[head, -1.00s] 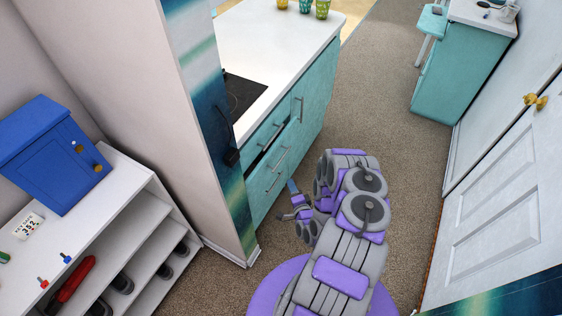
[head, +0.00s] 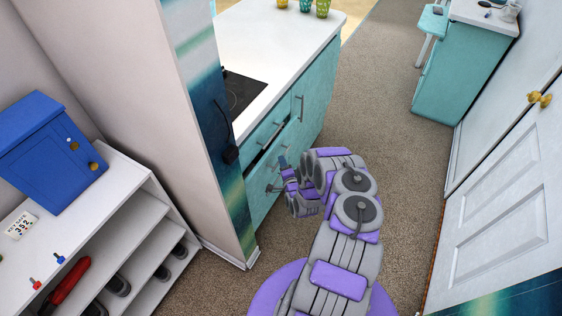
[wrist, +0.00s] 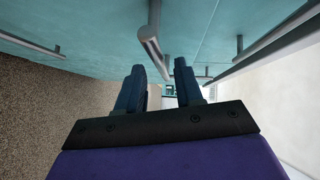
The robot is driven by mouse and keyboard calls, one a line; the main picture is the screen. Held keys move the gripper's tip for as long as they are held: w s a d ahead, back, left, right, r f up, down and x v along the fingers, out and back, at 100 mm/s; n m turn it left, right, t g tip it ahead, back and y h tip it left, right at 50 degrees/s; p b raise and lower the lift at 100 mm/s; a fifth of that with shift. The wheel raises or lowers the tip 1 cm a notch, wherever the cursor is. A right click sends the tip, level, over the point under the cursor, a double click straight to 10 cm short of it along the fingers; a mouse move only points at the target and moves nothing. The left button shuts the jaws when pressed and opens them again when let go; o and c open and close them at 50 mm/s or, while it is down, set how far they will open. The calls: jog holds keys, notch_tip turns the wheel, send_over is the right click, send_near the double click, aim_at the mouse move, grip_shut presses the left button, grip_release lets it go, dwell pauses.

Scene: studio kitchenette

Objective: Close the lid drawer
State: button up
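The teal drawer (head: 258,188) is in the cabinet under the white counter. A dark gap along its top edge shows that it stands partly open. My gripper (head: 283,165) is close in front of this drawer, by its bar handle, and partly hides it in the head view. In the wrist view my gripper (wrist: 160,70) has its two dark fingers apart with nothing held between them. A grey bar handle (wrist: 150,45) with a round end is just beyond and above the fingertips. I cannot tell whether a finger touches it.
The white counter (head: 285,45) carries a black cooktop (head: 243,92) and coloured glasses (head: 322,8). A wall end (head: 213,100) stands left of the drawer. A white shelf (head: 130,195) with a blue box (head: 45,155) is further left. Carpet (head: 385,110) is clear toward the white door (head: 500,200).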

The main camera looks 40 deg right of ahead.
jog(key=shift+b+x, duration=0.4)
jog(key=shift+x, duration=1.3)
jog(key=shift+a, duration=0.1)
grip_shut()
jog(key=shift+s, duration=0.1)
